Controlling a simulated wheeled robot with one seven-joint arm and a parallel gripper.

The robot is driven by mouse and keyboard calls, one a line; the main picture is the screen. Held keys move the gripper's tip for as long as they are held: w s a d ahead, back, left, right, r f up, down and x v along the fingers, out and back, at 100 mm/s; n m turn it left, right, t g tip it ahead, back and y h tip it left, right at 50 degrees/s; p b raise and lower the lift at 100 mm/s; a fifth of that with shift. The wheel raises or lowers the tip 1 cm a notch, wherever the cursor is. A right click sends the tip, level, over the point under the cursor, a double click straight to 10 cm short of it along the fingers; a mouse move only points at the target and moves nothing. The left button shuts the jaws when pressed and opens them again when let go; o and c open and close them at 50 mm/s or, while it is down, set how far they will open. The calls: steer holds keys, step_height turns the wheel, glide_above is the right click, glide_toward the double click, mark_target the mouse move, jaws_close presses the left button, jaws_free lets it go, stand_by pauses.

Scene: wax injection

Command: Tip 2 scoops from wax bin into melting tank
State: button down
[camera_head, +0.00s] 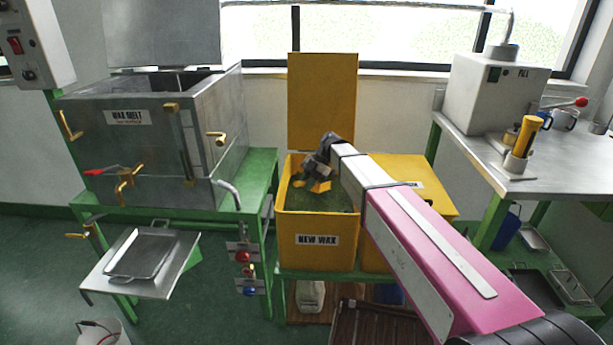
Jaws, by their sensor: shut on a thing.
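The open yellow wax bin (285,225), labelled "NEW WAX", stands at centre on a green frame with its yellow lid raised behind. Green wax (325,198) lies inside. My gripper (311,178) reaches in from the right over the bin's opening, pointing down left. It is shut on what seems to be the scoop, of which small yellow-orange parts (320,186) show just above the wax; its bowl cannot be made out. The grey melting tank (150,150), labelled "WAX MELT", stands at left on a green stand, with its lid up and its top open.
A second yellow bin with its lid shut (390,170) adjoins at right. Brass handles (216,138) stick out from the tank. A steel table (580,165) at right bears a white machine (490,95) and a yellow-handled tool (524,135). A metal tray (143,255) sits below the tank.

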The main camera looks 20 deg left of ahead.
step_height(320, 180, down, 8)
steer(key=shift+r, duration=0.2)
stand_by(0.3)
steer(key=shift+r, duration=0.15)
stand_by(1.1)
step_height(320, 180, up, 24)
steer(key=shift+r, duration=0.25)
stand_by(2.0)
stand_by(0.5)
